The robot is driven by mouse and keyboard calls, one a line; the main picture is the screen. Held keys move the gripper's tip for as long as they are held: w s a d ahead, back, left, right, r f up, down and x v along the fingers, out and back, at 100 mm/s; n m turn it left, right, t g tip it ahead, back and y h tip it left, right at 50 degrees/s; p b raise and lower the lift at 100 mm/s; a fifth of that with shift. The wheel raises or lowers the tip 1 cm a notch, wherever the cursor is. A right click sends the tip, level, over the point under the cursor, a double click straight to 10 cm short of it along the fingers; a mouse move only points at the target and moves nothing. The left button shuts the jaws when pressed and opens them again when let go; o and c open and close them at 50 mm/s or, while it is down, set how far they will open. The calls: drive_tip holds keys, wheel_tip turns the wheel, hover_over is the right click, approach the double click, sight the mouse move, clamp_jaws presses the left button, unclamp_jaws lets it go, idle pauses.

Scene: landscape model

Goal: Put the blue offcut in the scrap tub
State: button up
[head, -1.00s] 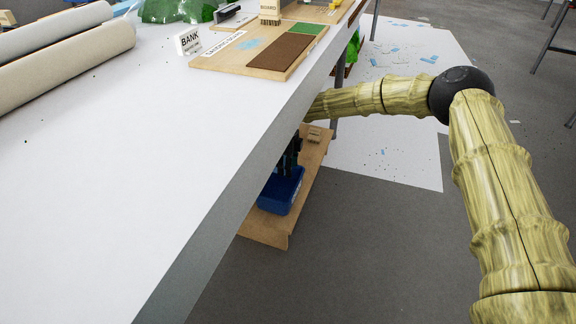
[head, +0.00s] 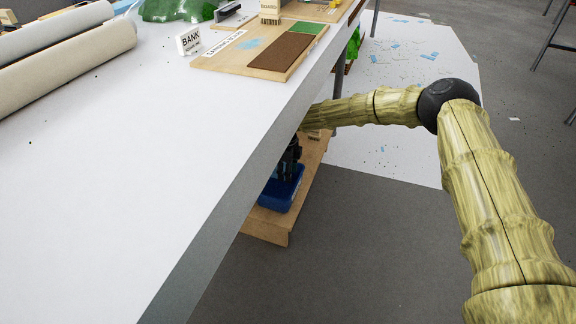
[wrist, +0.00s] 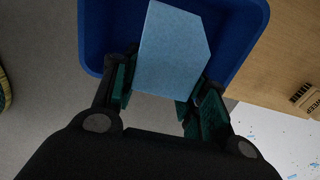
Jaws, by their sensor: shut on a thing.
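The blue offcut (wrist: 172,50) is a flat light-blue piece with a slanted corner in the wrist view. My gripper (wrist: 160,95) is shut on it, with a finger on either side. The offcut is above the dark blue scrap tub (wrist: 95,35), and hides much of its inside. I cannot tell how far it is above the tub floor. In the head view the scrap tub (head: 283,188) stands on a low wooden shelf under the table. My gripper (head: 288,165) shows there only as a dark shape over the tub, partly hidden by the table edge.
The white table (head: 120,170) overhangs the low shelf (head: 265,226). A small block with lettering (wrist: 306,97) lies on the shelf beside the tub. A board with brown and green patches (head: 285,50) is on the table. Blue scraps lie on a white floor sheet (head: 400,150).

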sight(288, 194)
drive_tip(key=shift+f+b, duration=0.95)
drive_tip(key=shift+f, duration=3.55)
drive_tip(key=o, duration=0.7)
wheel_tip(288, 194, up, 12)
drive_tip(key=shift+f, duration=0.1)
